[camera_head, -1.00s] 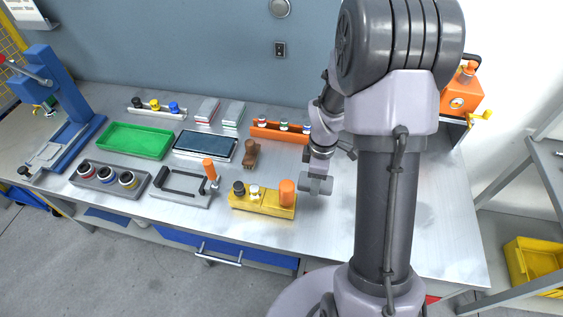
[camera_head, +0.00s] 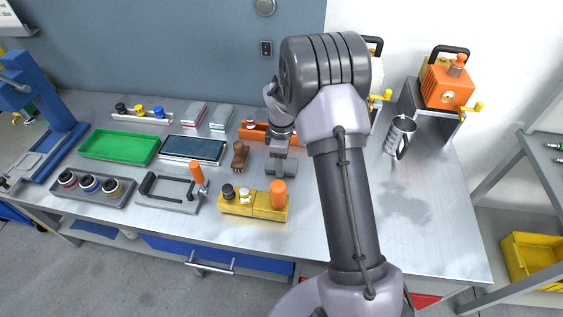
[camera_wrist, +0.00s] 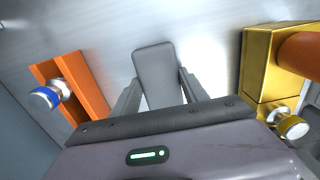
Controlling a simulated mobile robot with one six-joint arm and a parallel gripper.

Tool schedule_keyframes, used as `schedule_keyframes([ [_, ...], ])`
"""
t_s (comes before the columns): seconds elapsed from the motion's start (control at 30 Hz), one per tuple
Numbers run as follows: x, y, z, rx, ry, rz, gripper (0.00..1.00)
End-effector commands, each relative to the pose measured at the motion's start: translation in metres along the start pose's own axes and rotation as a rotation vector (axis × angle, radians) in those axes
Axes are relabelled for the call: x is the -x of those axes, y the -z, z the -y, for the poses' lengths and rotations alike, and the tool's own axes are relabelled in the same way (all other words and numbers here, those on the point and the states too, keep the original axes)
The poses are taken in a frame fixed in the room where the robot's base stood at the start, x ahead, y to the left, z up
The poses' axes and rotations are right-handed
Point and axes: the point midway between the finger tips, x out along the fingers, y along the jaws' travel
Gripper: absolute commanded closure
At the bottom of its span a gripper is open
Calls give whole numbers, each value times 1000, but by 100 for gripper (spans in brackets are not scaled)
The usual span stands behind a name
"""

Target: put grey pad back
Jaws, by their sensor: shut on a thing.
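A grey pad (camera_wrist: 156,66), a flat rounded rectangle, is between the two fingers of my gripper (camera_wrist: 157,88) in the wrist view. My gripper is shut on it. In the head view my gripper (camera_head: 280,168) is over the worktable (camera_head: 330,215), right of the brown part and behind the yellow block. The pad cannot be told apart from the gripper there. Two pale grey stacks, one with red edging (camera_head: 194,114) and one with green edging (camera_head: 221,118), lie at the back of the table.
An orange rack (camera_head: 256,131) with knobs is behind my gripper; a yellow block (camera_head: 238,205) with knobs is in front. A brown part (camera_head: 239,155), dark blue tray (camera_head: 194,149) and green tray (camera_head: 118,146) are left. A metal mug (camera_head: 398,136) is right. The front right is clear.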

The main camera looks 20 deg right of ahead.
Motion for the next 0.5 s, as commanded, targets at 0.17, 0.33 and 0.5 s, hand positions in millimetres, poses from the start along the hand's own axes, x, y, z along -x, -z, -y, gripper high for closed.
schedule_keyframes([
  [0.17,-2,0,0,0,0,0,29],
  [0.33,-2,0,0,0,1,0,26],
  [0.5,1,0,0,0,0,0,26],
])
